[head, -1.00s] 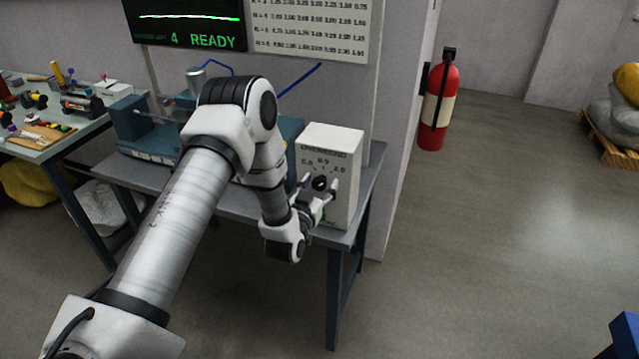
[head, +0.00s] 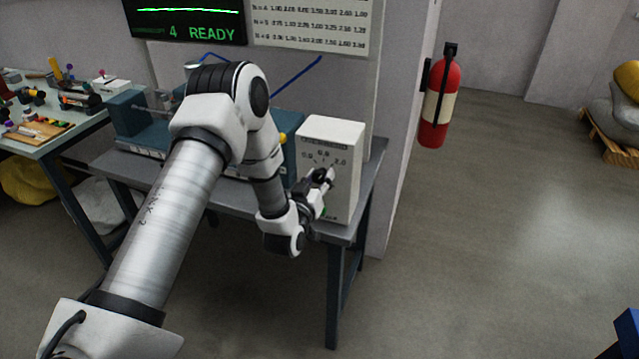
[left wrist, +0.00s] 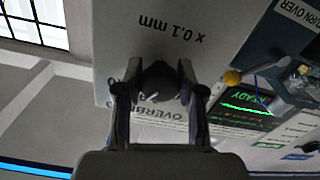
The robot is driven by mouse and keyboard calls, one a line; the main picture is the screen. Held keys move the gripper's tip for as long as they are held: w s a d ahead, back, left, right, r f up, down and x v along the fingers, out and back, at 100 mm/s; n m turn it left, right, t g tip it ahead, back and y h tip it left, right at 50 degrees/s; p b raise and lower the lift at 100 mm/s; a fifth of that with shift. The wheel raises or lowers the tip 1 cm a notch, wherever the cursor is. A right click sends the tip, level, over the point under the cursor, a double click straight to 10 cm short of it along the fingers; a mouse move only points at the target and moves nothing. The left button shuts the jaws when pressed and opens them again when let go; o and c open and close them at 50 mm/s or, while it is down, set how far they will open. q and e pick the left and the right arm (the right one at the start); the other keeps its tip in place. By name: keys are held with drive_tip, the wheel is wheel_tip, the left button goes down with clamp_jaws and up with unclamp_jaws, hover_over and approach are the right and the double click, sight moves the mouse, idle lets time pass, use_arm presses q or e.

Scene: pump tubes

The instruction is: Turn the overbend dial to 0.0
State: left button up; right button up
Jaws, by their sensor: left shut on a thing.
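The white overbend box (head: 345,150) stands on the right end of the grey bench in the head view, with a scale on its front face. The dark overbend dial (head: 322,175) sits on that face, partly covered by my gripper. My left gripper (head: 325,181) is at the front of the box, shut on the dial. In the left wrist view the dial (left wrist: 158,83) lies between the two fingers of the gripper (left wrist: 160,95). A pale mark shows on the dial. Its exact reading is hidden. My right gripper is not in view.
A screen reading "4 READY" (head: 190,20) and a printed chart (head: 310,25) are above the grey bench (head: 230,200). A blue machine (head: 135,135) stands left of the box. A fire extinguisher (head: 440,100) hangs to the right.

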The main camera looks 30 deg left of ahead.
use_arm(q)
drive_tip(key=n+b, duration=1)
drive_tip(key=n, duration=0.1)
drive_tip(key=shift+f+b, duration=0.15)
drive_tip(key=shift+b, duration=0.15)
drive_tip(key=n+b, duration=0.2)
drive_tip(key=n, duration=0.1)
drive_tip(key=shift+b, duration=0.35)
drive_tip(key=shift+r+n+b, duration=0.25)
drive_tip(key=shift+n+b, duration=0.25)
drive_tip(key=shift+n, duration=0.2)
drive_tip(key=o, duration=1.1)
drive_tip(key=shift+o, duration=0.2)
